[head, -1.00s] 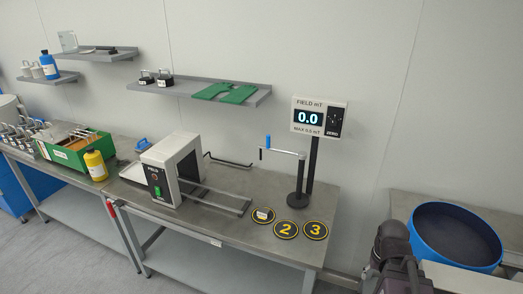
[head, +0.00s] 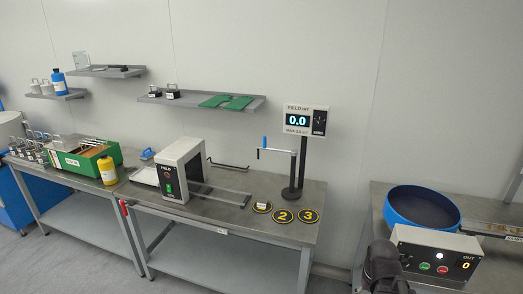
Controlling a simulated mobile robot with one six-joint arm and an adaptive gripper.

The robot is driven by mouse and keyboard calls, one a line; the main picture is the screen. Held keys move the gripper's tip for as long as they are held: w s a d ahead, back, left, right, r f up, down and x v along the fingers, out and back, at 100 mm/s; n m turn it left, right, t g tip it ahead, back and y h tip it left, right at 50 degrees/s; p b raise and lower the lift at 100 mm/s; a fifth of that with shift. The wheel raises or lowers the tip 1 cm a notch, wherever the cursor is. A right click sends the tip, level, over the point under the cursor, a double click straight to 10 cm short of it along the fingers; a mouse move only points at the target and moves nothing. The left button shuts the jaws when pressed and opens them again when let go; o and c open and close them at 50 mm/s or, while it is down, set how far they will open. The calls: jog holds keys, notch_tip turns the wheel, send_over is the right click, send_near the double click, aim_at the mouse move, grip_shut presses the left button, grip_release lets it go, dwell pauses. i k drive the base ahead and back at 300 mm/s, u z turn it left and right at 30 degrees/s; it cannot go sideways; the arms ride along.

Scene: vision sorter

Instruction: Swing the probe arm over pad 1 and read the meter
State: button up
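The meter (head: 306,120), marked FIELD mT, stands on a dark post at the back of the bench and reads 0.0. The probe arm (head: 278,151) is a thin bar pointing left from a black stand (head: 292,188), with a blue handle (head: 265,142) near its free end. Pad 1 (head: 262,210) is a dark disc with a yellow rim; a small pale item (head: 261,204) lies on it and hides its number. Pad 2 (head: 283,217) and pad 3 (head: 308,216) lie to its right. My dark arm end (head: 384,264) shows at lower right, far from the probe; its fingers cannot be made out.
A white housing (head: 182,170) with rails stands left of the pads. A blue round bowl (head: 422,207) and a panel box (head: 436,252) with a green and a red button stand at right.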

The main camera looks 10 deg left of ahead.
aim_at(293, 153)
jog(key=z, duration=0.2)
jog(key=k, duration=0.55)
jog(key=u, duration=1.75)
jog(key=i, duration=1.25)
jog(key=z, duration=0.1)
